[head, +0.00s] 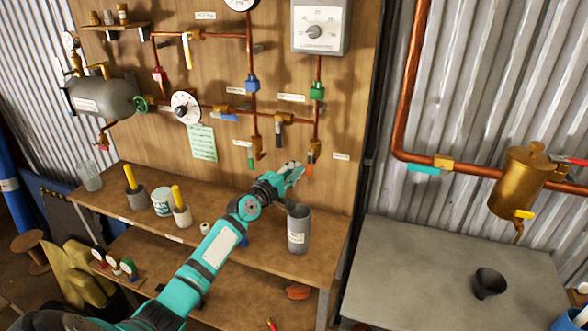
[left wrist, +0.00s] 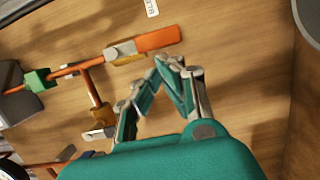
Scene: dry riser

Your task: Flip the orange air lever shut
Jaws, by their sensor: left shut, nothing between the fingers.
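The orange lever (head: 310,169) hangs at the lower end of the right copper pipe on the wooden board. In the left wrist view the orange lever (left wrist: 158,39) extends from a brass valve, roughly in line with the pipe. My left gripper (head: 298,168) is just left of and close to the lever in the head view. In the left wrist view its fingertips (left wrist: 166,62) meet, with nothing between them, and a small gap shows between them and the lever. My right gripper is not in view.
A grey canister (head: 299,229) stands on the wooden bench (head: 262,262) below my left arm. A dial box (head: 321,26) is above. Copper pipes crowd the board.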

